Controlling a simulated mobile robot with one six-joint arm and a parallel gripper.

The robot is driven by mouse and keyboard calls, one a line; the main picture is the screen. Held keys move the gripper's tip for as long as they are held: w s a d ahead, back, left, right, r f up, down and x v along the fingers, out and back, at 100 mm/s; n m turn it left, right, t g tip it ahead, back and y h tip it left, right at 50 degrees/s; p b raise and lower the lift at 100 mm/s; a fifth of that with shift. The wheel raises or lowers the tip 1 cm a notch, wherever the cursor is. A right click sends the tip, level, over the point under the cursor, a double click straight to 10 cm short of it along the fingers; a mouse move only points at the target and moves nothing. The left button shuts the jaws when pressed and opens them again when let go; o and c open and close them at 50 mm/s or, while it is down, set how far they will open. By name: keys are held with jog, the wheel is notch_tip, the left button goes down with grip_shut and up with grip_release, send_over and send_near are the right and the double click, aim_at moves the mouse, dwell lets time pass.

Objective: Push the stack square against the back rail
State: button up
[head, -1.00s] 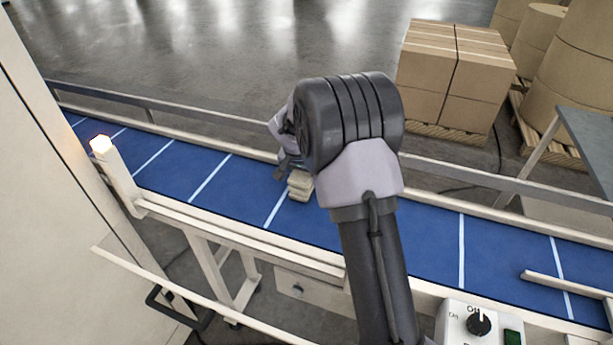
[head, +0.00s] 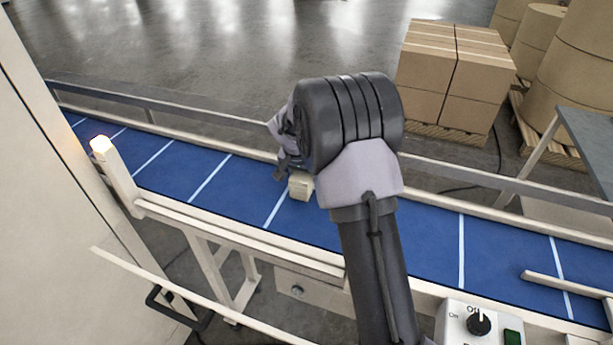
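The stack (head: 300,188) is a small pile of pale cream pieces on the blue conveyor belt (head: 400,229), just right of a white cross line. Its visible edges look nearly flush; its right part is hidden behind my arm. The back rail (head: 226,152) runs along the far side of the belt. My gripper (head: 281,172) is at the stack's upper left, near the back rail. Its fingers are small, dark and partly hidden, so I cannot tell whether they are open or touch the stack.
A front rail (head: 240,237) borders the near side. A post with a lit lamp (head: 101,144) stands at left. A control box with a knob (head: 479,323) is at lower right. Cartons (head: 455,75) on a pallet stand behind the conveyor. The belt is clear left of the stack.

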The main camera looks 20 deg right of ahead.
jog(key=shift+s+a+f+b, duration=0.1)
jog(key=shift+b, duration=0.45)
jog(key=o, duration=1.5)
jog(key=shift+c, duration=0.2)
jog(key=p+v, duration=0.3)
jog(key=v, duration=1.5)
jog(key=s+a+f+n+t+y+b, duration=0.1)
jog(key=s+a+f+b, duration=0.1)
jog(key=s, duration=0.8)
jog(key=s+a+f+n+y+b, duration=0.2)
jog(key=s+a+b, duration=0.3)
jog(key=s+a, duration=0.2)
jog(key=s+a+f+n+t+y+b, duration=0.1)
jog(key=s+a+b, duration=0.3)
jog(key=s, duration=0.8)
jog(key=shift+s+a+f+n+t+y, duration=0.15)
jog(key=shift+s+f+n+t+y, duration=0.2)
jog(key=shift+f+y, duration=0.4)
